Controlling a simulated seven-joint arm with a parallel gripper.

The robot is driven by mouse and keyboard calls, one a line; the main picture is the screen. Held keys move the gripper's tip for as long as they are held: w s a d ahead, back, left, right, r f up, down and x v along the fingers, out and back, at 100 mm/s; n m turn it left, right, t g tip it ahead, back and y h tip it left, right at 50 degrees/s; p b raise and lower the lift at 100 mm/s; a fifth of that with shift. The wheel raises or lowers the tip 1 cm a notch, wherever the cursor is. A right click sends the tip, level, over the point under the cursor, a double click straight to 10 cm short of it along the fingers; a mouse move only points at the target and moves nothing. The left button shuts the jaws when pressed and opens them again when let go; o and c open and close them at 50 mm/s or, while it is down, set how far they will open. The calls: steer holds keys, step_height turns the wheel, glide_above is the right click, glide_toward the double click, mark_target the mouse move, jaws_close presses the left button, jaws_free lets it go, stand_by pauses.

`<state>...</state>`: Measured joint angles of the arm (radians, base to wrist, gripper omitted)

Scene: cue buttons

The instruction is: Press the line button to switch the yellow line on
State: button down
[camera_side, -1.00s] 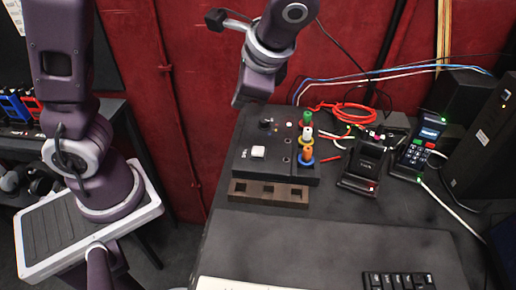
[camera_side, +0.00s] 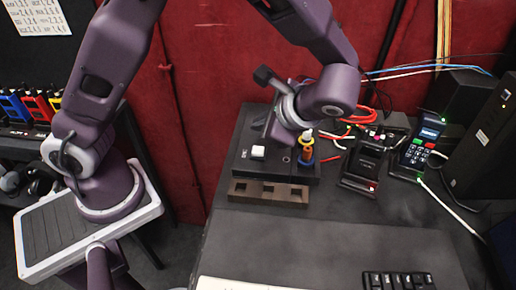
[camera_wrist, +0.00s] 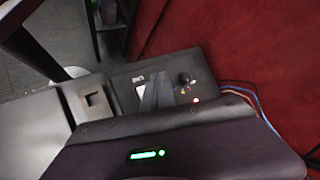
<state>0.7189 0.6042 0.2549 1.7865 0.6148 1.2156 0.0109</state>
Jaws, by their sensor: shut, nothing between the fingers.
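A black control box (camera_side: 250,172) stands on the desk in the side view. In the wrist view a label reading roughly "LINE" is beside a white button (camera_wrist: 141,91), which is partly covered by my fingers. My gripper (camera_side: 273,139) is shut and empty, over the box just right of and behind the white button. In the wrist view my gripper (camera_wrist: 158,97) appears at the button's edge; I cannot tell whether it touches. No lit yellow line is discernible.
A black knob (camera_wrist: 184,79) and a red light (camera_wrist: 195,100) are on the box. A wooden block with square holes (camera_side: 268,194) lies in front.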

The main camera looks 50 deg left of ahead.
mark_target(261, 152)
steer(key=shift+f, duration=2.1)
stand_by(0.3)
steer(key=shift+f, duration=0.4)
steer(key=shift+f, duration=0.45)
stand_by(0.5)
stand_by(0.3)
steer(key=shift+r, duration=0.9)
steer(key=shift+r, duration=2.5)
